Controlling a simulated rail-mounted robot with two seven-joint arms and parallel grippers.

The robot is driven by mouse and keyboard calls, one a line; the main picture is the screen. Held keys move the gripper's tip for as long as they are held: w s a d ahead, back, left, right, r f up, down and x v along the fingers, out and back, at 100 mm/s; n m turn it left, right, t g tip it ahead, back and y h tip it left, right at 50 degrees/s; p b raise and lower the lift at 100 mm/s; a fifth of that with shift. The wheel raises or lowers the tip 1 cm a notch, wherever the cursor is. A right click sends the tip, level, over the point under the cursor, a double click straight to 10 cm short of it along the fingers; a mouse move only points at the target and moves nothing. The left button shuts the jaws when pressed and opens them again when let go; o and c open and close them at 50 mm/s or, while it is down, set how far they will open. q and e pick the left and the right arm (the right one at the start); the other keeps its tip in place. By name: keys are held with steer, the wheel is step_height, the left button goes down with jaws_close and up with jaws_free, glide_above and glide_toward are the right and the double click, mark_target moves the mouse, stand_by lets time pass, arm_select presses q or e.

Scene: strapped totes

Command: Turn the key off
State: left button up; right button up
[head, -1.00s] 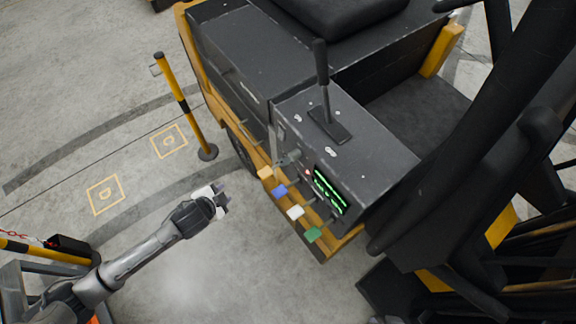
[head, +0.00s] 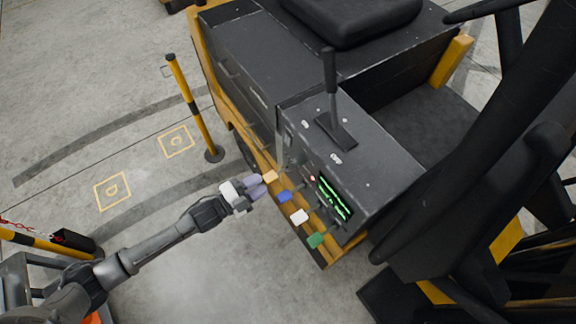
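The control console (head: 350,165) of the forklift-like vehicle stands right of centre, with a lit green display (head: 334,197) and a small red light (head: 312,178) on its side face. A small grey fitting (head: 292,160), possibly the key switch, sits left of the red light. It is too small to tell a key or its angle. My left gripper (head: 260,187) is just left of the orange block (head: 270,176), pointing at the console, with nothing visible in it. Its fingers are too small to show their gap clearly. My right gripper is out of view.
Blue (head: 284,197), white (head: 299,217) and green (head: 315,240) blocks stick out in a row below the display. A black lever (head: 331,85) rises from the console top. A yellow-black post (head: 193,105) stands to the left. The floor below the gripper is clear.

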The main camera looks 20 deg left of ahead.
mark_target(285, 169)
arm_select(q)
steer(key=p+x, duration=0.1)
steer(key=x, duration=0.9)
steer(key=shift+w+d, duration=0.2)
steer(key=shift+w, duration=0.15)
steer(key=shift+c, duration=0.4)
jaws_close()
